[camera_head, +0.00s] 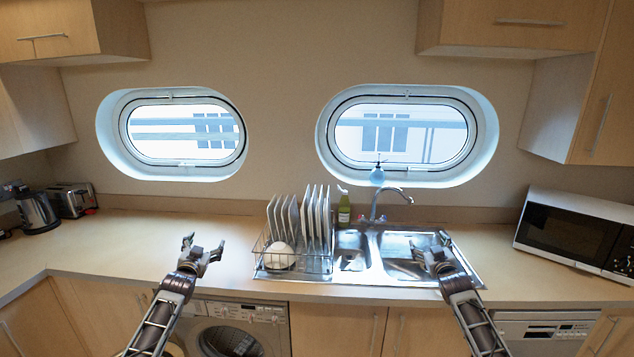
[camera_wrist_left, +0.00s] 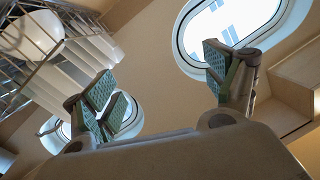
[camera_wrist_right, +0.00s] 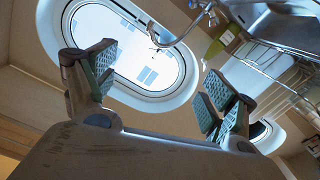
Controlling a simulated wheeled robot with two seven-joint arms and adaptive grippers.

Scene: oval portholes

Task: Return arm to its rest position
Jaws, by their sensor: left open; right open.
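My left gripper (camera_head: 203,249) is open and empty above the counter, left of the dish rack. Its spread fingers also show in the left wrist view (camera_wrist_left: 165,90). My right gripper (camera_head: 431,249) is open and empty over the right part of the sink (camera_head: 375,262). Its spread fingers also show in the right wrist view (camera_wrist_right: 160,90). Both arms come up from the bottom of the head view. I cannot tell the exact height of either gripper above the surfaces.
A dish rack (camera_head: 292,263) with several upright plates (camera_head: 309,215) and a white bowl (camera_head: 279,254) stands between the grippers. A faucet (camera_head: 379,203) and green bottle (camera_head: 344,210) are behind the sink. A microwave (camera_head: 575,228) is right; a kettle (camera_head: 36,210) and toaster (camera_head: 73,199) are left.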

